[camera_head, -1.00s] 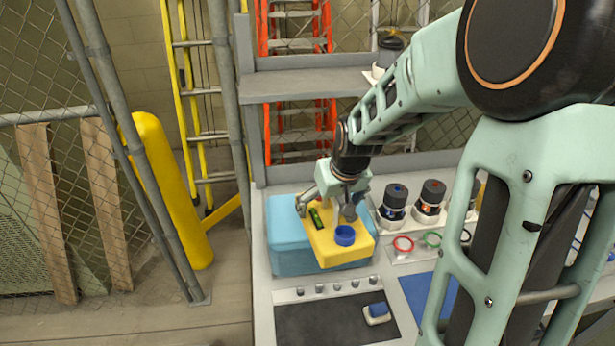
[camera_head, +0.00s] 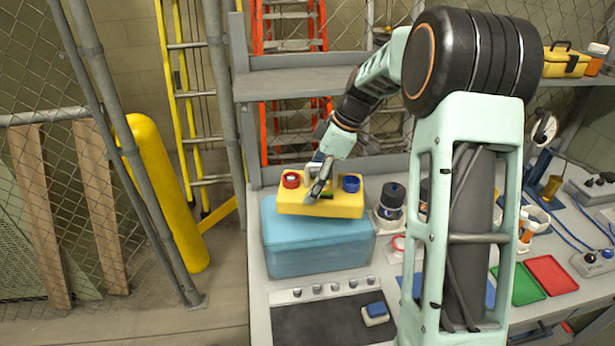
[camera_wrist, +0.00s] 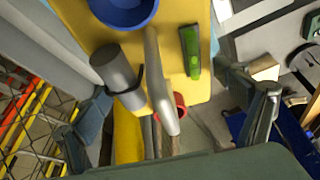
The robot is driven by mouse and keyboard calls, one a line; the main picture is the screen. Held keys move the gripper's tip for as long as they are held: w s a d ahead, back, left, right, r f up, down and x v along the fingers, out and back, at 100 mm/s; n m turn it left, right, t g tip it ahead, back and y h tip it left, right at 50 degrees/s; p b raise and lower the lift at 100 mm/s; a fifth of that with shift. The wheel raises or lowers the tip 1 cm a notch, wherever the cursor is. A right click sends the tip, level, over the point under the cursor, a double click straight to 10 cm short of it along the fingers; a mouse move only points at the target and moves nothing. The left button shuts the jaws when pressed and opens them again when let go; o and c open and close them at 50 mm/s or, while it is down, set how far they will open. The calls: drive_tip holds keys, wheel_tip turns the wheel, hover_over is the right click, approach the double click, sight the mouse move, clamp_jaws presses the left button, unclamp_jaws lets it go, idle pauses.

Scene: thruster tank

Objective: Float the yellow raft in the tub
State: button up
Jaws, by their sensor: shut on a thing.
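The yellow raft (camera_head: 300,208) is over the back part of the light blue tub (camera_head: 315,250) in the head view. I cannot tell whether it touches the tub. It carries a red cup (camera_head: 291,179) at left, a blue cup (camera_head: 351,183) at right and a pale upright handle between them. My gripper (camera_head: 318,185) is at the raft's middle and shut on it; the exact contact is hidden. In the wrist view the raft (camera_wrist: 180,20) fills the upper middle, with the pale handle (camera_wrist: 158,85), a grey cylinder (camera_wrist: 118,75) and a green piece (camera_wrist: 190,52) on it.
A shelf (camera_head: 290,87) runs behind the tub. Dark-lidded jars (camera_head: 391,202) stand right of it. A dark panel with several knobs (camera_head: 330,315) and a blue-topped block (camera_head: 375,312) lie in front. Green (camera_head: 525,287) and red (camera_head: 552,274) trays lie farther right.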

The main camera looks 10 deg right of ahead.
drive_tip(key=n, duration=0.1)
drive_tip(key=w+a+r+n+g, duration=0.1)
drive_tip(key=n, duration=0.1)
drive_tip(key=shift+w, duration=0.1)
drive_tip(key=shift+f+b, duration=0.95)
drive_tip(key=shift+f, duration=0.75)
drive_tip(key=shift+f+b, duration=2.3)
drive_tip(key=shift+f, duration=0.6)
drive_tip(key=o, duration=1.1)
drive_tip(key=shift+r, duration=0.1)
